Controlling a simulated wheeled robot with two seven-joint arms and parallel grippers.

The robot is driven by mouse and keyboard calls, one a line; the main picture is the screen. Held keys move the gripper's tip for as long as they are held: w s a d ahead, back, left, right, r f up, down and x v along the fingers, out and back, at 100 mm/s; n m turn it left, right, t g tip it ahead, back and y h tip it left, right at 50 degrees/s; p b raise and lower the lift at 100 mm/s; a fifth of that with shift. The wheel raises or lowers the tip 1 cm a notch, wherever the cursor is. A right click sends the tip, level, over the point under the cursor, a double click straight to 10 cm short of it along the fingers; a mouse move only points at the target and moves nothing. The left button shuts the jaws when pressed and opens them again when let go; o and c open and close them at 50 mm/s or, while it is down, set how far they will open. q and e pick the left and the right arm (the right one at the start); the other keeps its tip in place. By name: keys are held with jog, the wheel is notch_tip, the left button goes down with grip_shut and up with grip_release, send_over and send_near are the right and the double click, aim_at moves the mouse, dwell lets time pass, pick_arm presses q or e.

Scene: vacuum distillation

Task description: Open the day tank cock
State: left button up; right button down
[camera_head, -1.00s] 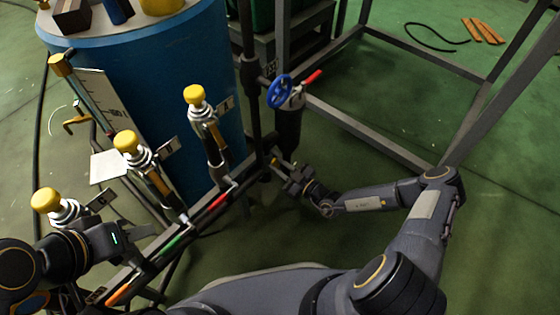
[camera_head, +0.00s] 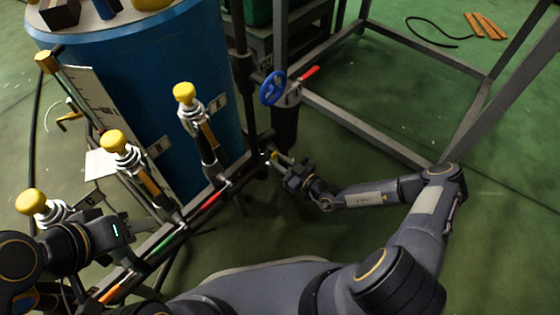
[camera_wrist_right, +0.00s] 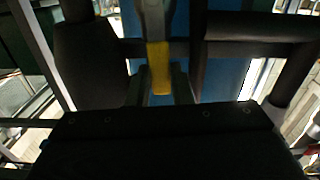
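A small lever with a yellow grip (camera_wrist_right: 161,70), which looks like the cock's handle, stands between the fingers of my right gripper (camera_wrist_right: 160,88) in the right wrist view. The fingers are on either side of it with narrow gaps; firm contact does not show. In the head view my right gripper (camera_head: 286,168) is at the pipe end below the blue handwheel (camera_head: 273,88); the cock's body is mostly hidden there. My left gripper (camera_head: 128,232) is at the lower left, near the valve marked C; its fingertips are unclear. No label on the cock is readable.
Several yellow-knobbed valves (camera_head: 184,94) stand along the pipe rack with coloured bands. A blue drum (camera_head: 150,75) is behind them. A red lever (camera_head: 310,73) is beside the handwheel. A grey frame (camera_head: 390,145) stands to the right. Floor (camera_head: 500,240) at the lower right is clear.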

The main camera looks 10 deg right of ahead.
jog(key=c, duration=1.3)
grip_release()
jog(key=p+v, duration=0.1)
jog(key=v, duration=0.7)
jog(key=shift+p, duration=0.35)
jog(key=shift+w, duration=0.1)
